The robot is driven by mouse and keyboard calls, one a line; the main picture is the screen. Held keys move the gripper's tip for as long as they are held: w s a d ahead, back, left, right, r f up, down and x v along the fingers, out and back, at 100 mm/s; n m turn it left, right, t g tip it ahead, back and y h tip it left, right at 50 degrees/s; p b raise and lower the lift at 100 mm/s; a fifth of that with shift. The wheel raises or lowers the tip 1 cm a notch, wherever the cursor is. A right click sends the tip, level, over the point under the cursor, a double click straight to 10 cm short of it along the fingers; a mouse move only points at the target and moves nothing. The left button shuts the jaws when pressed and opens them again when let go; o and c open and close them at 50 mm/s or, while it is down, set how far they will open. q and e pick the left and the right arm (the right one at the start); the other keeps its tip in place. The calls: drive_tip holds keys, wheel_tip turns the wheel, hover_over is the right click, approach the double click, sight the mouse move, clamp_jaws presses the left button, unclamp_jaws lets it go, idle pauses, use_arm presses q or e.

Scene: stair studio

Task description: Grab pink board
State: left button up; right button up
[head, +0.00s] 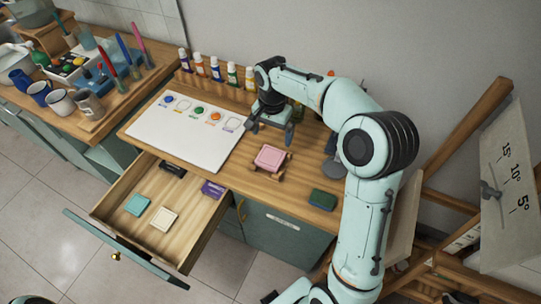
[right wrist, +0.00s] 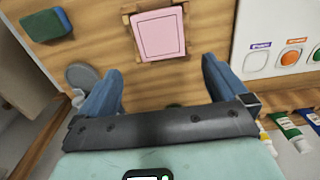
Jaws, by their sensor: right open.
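The pink board (head: 270,157) is a small square plate lying on a small wooden holder on the wooden desk top. In the right wrist view the pink board (right wrist: 160,35) lies beyond my fingertips, between their lines. My right gripper (head: 270,130) hangs over the desk just behind the board, pointing down. Its two fingers are spread with nothing between them, as the right wrist view (right wrist: 160,75) also shows. My left gripper is not in view.
A white panel (head: 187,140) with colored buttons lies left of the board. A green sponge-like block (head: 323,199) sits at the desk's right front. An open drawer (head: 160,198) holds teal and cream squares. Paint bottles (head: 215,69) line the back.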

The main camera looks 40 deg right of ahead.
hover_over(271, 155)
drive_tip(key=f, duration=0.4)
drive_tip(key=shift+s+f, duration=0.2)
drive_tip(key=shift+f, duration=0.05)
drive_tip(key=f, duration=0.5)
drive_tip(key=shift+w+f, duration=0.2)
drive_tip(key=shift+f, duration=0.15)
drive_tip(key=c, duration=0.8)
